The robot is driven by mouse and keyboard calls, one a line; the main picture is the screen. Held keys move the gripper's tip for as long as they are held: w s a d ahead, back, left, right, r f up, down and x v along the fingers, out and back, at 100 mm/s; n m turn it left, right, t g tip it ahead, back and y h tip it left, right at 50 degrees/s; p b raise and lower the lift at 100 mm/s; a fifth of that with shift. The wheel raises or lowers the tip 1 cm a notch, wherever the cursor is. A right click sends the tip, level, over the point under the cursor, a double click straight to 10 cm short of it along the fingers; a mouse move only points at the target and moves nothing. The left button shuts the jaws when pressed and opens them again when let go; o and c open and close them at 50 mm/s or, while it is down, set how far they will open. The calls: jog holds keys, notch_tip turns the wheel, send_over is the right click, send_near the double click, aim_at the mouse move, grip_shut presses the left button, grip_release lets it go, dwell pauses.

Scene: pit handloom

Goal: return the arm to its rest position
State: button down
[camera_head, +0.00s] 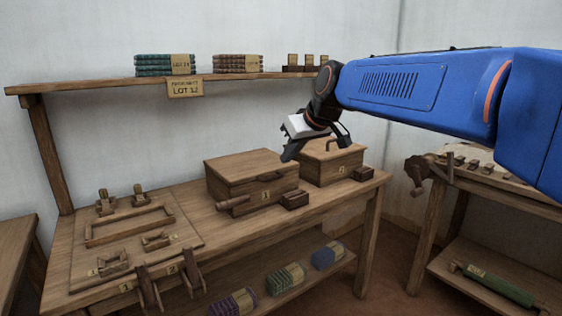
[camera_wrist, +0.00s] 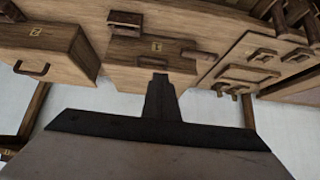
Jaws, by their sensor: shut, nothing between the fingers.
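My blue arm (camera_head: 420,85) reaches in from the right in the head view, raised above the bench. My gripper (camera_head: 292,150) hangs at its end, pointing down and to the left. It is shut and empty, in front of the wall and above the wooden boxes. In the wrist view, my dark gripper (camera_wrist: 160,85) shows in the middle, over box 1.
Wooden box 1 (camera_head: 235,172) and box 2 (camera_head: 335,168) stand on the bench (camera_head: 230,225), below my gripper. A shelf (camera_head: 110,88) with folded cloth stacks (camera_head: 165,64) is behind. A second bench (camera_head: 505,185) is at the right.

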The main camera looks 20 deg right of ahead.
jog(key=s+d+f+m+g+h, duration=0.1)
jog(key=s+d+f, duration=0.1)
jog(key=s+f, duration=1)
jog(key=s+d+f+m+g+h, duration=0.1)
jog(key=s+d+f+m+g, duration=0.1)
jog(key=s+f, duration=1)
jog(key=s, duration=0.5)
jog(key=shift+s+m+h, duration=0.3)
jog(key=shift+s, duration=0.1)
jog(key=shift+d+r, duration=0.1)
